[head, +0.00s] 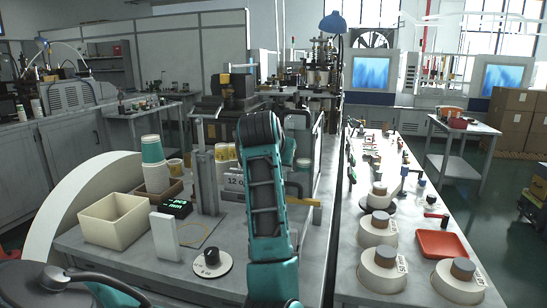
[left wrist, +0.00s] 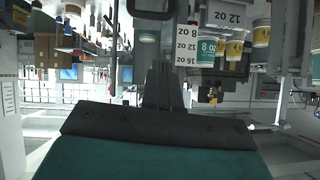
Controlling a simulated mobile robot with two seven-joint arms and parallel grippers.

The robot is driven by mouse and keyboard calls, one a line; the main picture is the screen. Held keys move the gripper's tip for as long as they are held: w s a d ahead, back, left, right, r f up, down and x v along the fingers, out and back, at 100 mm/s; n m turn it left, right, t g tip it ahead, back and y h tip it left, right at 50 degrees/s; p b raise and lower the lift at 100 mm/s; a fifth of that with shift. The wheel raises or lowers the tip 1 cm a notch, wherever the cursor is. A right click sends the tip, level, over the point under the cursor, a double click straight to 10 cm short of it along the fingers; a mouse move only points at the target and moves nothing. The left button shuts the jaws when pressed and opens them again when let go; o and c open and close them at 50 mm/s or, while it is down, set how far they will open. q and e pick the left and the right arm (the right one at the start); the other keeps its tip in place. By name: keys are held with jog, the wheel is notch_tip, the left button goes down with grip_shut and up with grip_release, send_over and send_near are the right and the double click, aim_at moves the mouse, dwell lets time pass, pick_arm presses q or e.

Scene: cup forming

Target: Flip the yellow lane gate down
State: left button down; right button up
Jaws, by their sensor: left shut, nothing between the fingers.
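A yellow bar (head: 305,202), which looks like the yellow lane gate, lies roughly level just right of my raised teal arm in the head view. My arm hides its left part, so I cannot tell its full pose. My left gripper (left wrist: 163,88) shows dark and shut in the left wrist view, with nothing held. My arm hides its fingertips in the head view, so its gap to the bar is unclear. A small yellow part (left wrist: 209,95) also shows in the left wrist view, below the size labels; I cannot tell whether it is the gate. My right gripper is not in view.
Size-labelled cups (left wrist: 208,47) stand close to the lane. A cream bin (head: 117,220), a cup stack (head: 154,165), a white block (head: 165,236) and a round white plate (head: 213,264) are on the left bench. The right bench holds round fixtures (head: 378,229) and a red tray (head: 441,244).

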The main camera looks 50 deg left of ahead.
pick_arm(q)
jog(key=shift+v, duration=1.45)
jog(key=shift+s, duration=0.15)
